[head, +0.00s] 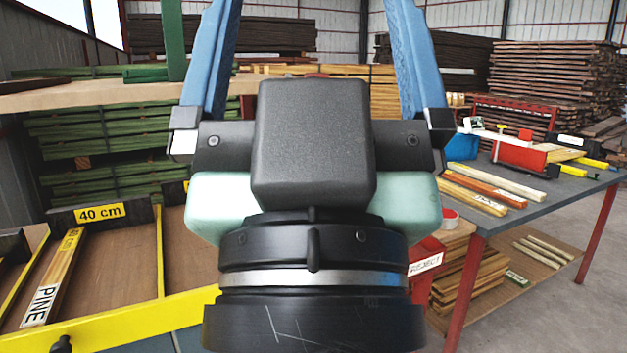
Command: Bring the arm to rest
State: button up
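My gripper (313,30) fills the middle of the head view, close to the camera, with its dark body and black wrist below. Its two blue fingers stand wide apart and point up and away. Their tips run out of the top of the picture. Nothing shows between the visible parts of the fingers. The rest of my arm is out of view below, and the gripper hides what lies straight behind it.
At left, a yellow-edged rack (150,318) holds a board marked PINE (54,278) beneath a 40 cm sign (100,213). At right, a grey-topped table (560,190) with red legs carries wood strips (490,182). A red REJECT box (424,262) stands beside my wrist. Concrete floor is open at far right.

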notch_tip(320, 180, up, 20)
jog(key=p, duration=1.7)
jog(key=shift+p, duration=0.3)
